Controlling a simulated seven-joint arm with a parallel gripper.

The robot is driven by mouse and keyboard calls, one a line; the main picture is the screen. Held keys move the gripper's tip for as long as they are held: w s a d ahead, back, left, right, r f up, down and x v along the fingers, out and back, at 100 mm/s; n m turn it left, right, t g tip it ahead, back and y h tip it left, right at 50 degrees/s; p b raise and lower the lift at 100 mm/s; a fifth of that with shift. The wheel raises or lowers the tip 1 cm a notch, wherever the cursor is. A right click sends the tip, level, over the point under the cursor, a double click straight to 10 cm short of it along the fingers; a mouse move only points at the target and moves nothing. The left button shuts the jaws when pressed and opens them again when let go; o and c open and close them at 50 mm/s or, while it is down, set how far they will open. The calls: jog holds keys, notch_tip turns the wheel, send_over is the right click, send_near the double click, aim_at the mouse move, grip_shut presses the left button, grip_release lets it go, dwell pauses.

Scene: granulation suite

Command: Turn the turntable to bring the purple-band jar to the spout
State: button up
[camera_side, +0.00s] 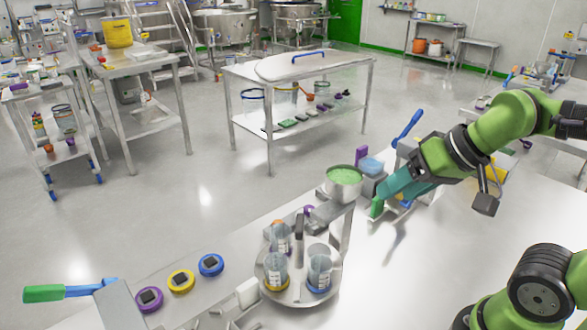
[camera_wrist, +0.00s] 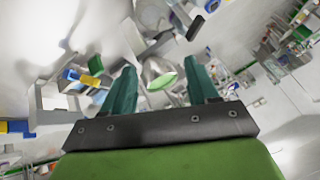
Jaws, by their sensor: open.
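The round grey turntable (camera_side: 291,296) is at lower centre in the side view, with a dark upright post (camera_side: 299,226) over it. A yellow-band jar (camera_side: 275,268) and a blue-band jar (camera_side: 319,268) stand at its front. Another clear jar (camera_side: 279,238) with an orange top stands behind. A small purple patch (camera_side: 308,210) shows beyond the post; I cannot tell whether it is the purple-band jar. The spout is not clear. My gripper (camera_side: 385,193) is open, right of the turntable and apart from it. In the wrist view my gripper (camera_wrist: 160,68) has nothing between its fingers.
A bowl of green material (camera_side: 344,182) stands between my gripper and the turntable. Purple (camera_side: 149,298), yellow (camera_side: 181,280) and blue (camera_side: 211,264) ringed discs lie left. A green-and-blue handle (camera_side: 60,292) sticks out far left.

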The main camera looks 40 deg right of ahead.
jog(key=shift+c, duration=0.7)
jog(key=shift+a+f, duration=0.2)
jog(key=shift+f, duration=0.05)
jog(key=shift+c, duration=0.8)
notch_tip(320, 180, up, 6)
jog(key=r+m+g+h, duration=0.1)
jog(key=m+g+h, duration=0.1)
jog(key=m+g, duration=0.4)
send_over(300, 222)
jog(key=n+g, duration=0.1)
notch_tip(300, 222, down, 17)
grip_shut()
